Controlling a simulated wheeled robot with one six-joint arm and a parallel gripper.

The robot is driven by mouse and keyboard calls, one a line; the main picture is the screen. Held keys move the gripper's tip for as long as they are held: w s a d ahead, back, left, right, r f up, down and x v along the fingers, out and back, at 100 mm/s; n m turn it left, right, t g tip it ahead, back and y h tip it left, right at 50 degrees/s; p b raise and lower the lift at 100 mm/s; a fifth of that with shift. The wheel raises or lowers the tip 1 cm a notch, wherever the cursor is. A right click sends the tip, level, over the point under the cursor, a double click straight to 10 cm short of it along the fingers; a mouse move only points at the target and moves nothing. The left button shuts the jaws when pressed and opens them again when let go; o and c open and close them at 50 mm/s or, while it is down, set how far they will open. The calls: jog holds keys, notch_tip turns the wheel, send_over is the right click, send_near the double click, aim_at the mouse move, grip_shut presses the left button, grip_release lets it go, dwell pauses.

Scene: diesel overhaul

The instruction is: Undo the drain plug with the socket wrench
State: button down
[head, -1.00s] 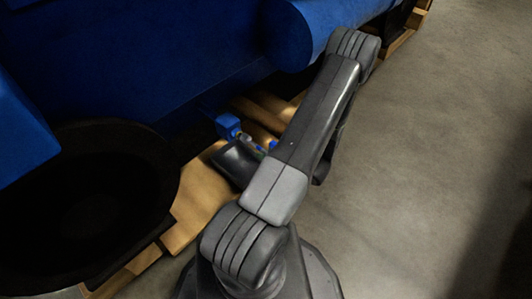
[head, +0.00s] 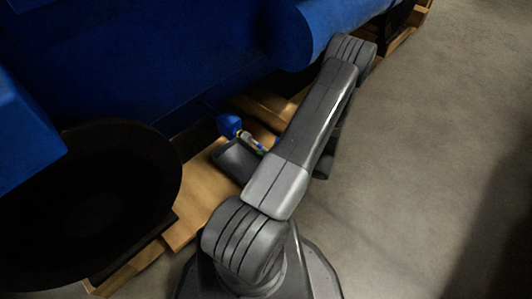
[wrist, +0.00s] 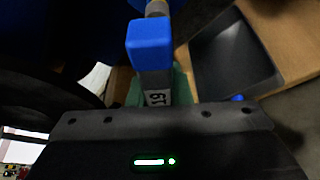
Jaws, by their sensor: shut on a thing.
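My gripper (wrist: 155,112) is shut on the grey socket wrench (wrist: 156,97), which carries a number label. The fingertips are mostly hidden behind the gripper body. A blue block (wrist: 150,45) stands at the wrench's far end; I cannot tell whether it belongs to the wrench. Just beyond it is a small brass-coloured piece (wrist: 157,8), likely the drain plug. In the head view a brass-coloured piece (head: 247,137) shows beside a blue block (head: 229,126) low on the engine. My forearm hides most of the gripper there, and the contact between wrench and plug is unclear.
A dark shallow tray (head: 234,160) lies below the plug; it also shows in the wrist view (wrist: 235,50). The blue engine (head: 150,60) rises above on wooden supports (head: 205,190). A large black round object (head: 95,205) is at left. Floor (head: 430,170) at right is clear.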

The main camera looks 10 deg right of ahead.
jog(key=shift+s+a+r+m+t+y+b, duration=0.1)
jog(key=shift+m+t+y+b, duration=0.5)
jog(key=shift+m, duration=1.65)
jog(key=shift+s+a+r+m+t+y+b, duration=0.25)
jog(key=shift+m+y, duration=0.75)
jog(key=shift+m, duration=1.3)
jog(key=shift+w+d+f+m+t+y+b, duration=0.2)
jog(key=shift+m+y+b, duration=0.45)
jog(key=shift+m, duration=1.6)
jog(key=shift+a, duration=0.1)
jog(key=shift+r, duration=0.1)
